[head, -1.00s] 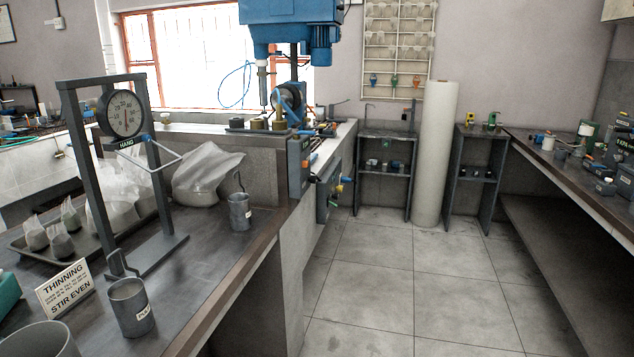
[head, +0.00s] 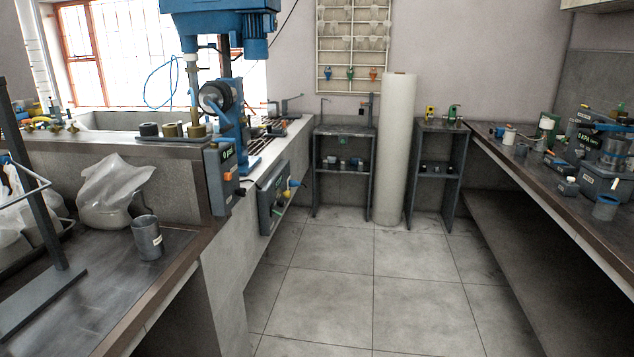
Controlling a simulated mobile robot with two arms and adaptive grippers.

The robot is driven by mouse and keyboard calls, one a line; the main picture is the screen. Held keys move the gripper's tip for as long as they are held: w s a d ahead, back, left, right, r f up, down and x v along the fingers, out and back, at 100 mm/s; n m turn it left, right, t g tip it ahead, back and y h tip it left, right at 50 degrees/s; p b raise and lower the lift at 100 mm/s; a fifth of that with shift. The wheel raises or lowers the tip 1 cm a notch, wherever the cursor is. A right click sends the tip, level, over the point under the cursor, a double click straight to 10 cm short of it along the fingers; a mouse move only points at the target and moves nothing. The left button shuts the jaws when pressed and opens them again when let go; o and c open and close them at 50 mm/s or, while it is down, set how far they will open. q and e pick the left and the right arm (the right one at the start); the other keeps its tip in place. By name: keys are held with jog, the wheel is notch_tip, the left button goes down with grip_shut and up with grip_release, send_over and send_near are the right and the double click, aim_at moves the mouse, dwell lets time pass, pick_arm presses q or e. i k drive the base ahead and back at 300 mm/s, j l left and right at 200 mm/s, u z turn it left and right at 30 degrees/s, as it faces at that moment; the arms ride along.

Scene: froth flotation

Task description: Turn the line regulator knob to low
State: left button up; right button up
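A grey panel (head: 271,199) is fixed to the side of the left bench, beyond its front corner. Neither of my grippers is in view.
The tiled floor (head: 365,290) between the benches is clear. A blue flotation machine (head: 222,22) stands on the left bench. A white roll (head: 396,150) stands between two small shelves at the back. The right bench (head: 545,205) carries several instruments.

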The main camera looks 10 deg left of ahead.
aim_at(240, 192)
jog(key=i+l+z, duration=0.35)
jog(key=i, duration=0.25)
jog(key=i+z, duration=0.35)
jog(key=i, duration=0.3)
jog(key=i+u, duration=0.4)
jog(key=i+l+u, duration=0.4)
jog(key=i, duration=0.15)
jog(key=j, duration=0.1)
